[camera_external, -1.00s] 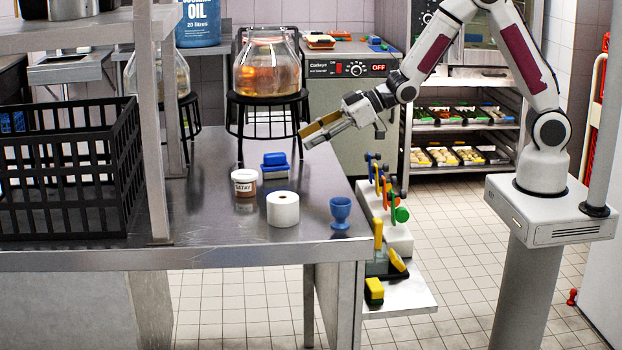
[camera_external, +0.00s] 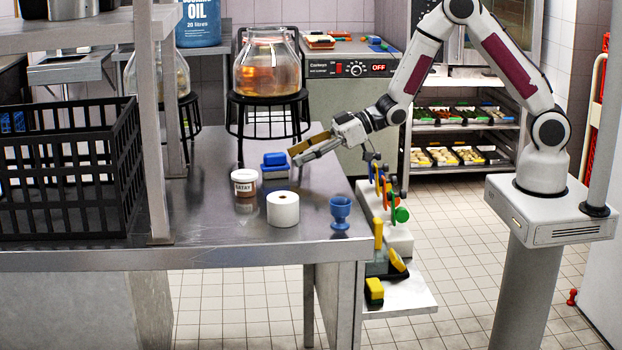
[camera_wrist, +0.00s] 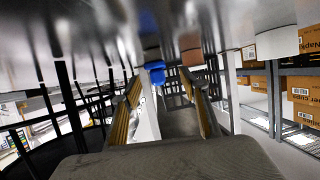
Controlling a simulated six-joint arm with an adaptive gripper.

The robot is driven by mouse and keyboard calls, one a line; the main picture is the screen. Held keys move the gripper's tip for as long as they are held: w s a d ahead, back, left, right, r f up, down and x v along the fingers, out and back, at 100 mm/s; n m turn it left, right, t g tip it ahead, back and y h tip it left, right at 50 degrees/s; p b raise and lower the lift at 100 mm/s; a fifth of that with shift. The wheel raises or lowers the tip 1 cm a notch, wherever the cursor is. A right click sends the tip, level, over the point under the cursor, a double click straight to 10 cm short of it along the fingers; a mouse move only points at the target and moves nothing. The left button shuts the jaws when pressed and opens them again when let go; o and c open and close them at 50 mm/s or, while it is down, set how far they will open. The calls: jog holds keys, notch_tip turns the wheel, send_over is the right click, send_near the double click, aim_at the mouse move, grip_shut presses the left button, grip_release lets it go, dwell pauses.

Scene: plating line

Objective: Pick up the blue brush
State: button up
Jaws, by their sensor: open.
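The blue brush (camera_external: 275,165) stands on the steel table, blue back up with a pale lower part. My gripper (camera_external: 295,157) is just to its right and low over the table, pointing left toward it. The jaws are open and I see nothing held. In the wrist view the brush (camera_wrist: 156,76) shows as a blue shape, between the two fingertips of my gripper (camera_wrist: 161,88) and beyond them. That view looks upside down, with the table surface along its top. I cannot tell whether a finger touches the brush.
A satay jar (camera_external: 244,184), a white roll (camera_external: 283,209) and a blue egg cup (camera_external: 340,212) stand nearer the table's front. A black stand (camera_external: 268,102) with a glass jar (camera_external: 266,68) is behind the brush. A black crate (camera_external: 70,180) is at left.

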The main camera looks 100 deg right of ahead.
aim_at(272, 165)
jog(key=shift+x, duration=1.1)
jog(key=shift+w, duration=0.1)
jog(key=shift+d+x, duration=0.15)
jog(key=shift+x, duration=0.6)
jog(key=shift+d+x, duration=0.15)
jog(key=shift+x, duration=1.65)
jog(key=shift+r, duration=0.15)
jog(key=shift+c, duration=0.3)
jog(key=c, duration=1.1)
